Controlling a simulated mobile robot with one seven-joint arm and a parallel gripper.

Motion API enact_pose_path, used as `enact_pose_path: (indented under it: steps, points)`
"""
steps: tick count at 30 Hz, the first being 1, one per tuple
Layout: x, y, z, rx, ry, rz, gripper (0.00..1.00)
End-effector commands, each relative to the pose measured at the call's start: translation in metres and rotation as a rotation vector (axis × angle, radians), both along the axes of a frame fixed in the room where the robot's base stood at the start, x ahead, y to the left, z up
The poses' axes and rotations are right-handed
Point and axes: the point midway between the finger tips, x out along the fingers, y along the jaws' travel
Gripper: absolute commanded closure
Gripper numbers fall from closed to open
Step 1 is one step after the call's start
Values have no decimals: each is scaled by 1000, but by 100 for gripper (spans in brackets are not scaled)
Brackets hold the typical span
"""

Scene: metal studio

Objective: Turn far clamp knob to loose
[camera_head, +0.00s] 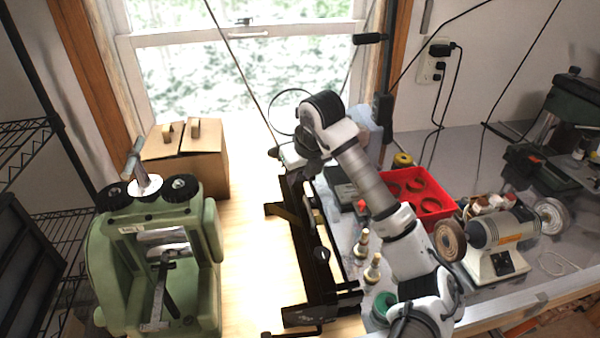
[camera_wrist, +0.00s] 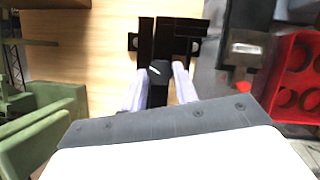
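A black clamp frame (camera_head: 312,230) runs front to back along the edge of the wooden surface. A black knob (camera_head: 321,255) shows near its front end. The far end of the clamp is partly hidden behind my gripper (camera_head: 290,160) in the head view. In the wrist view the clamp's far end (camera_wrist: 172,28) is black, with a dark knob (camera_wrist: 160,71) bearing a small light mark. The two pale fingers of my gripper (camera_wrist: 159,76) are apart, one on each side of this knob. I cannot tell whether they touch it.
A green machine (camera_head: 110,250) and a cardboard box (camera_head: 190,160) stand left. Right of the clamp are small brass-coloured fittings (camera_head: 367,258), a red tray (camera_head: 425,190) and a bench grinder (camera_head: 495,240). Bare wood (camera_head: 252,240) lies between the green machine and the clamp.

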Motion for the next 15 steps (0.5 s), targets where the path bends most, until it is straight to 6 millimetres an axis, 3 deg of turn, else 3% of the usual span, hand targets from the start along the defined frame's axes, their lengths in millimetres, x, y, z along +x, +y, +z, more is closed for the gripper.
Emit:
enact_pose_path:
  steps: [1,5,15]
  points:
    - [0,0,0,0,0,0,78]
    - [0,0,0,0,0,0,94]
    - [0,-1,-2,-2,0,52,94]
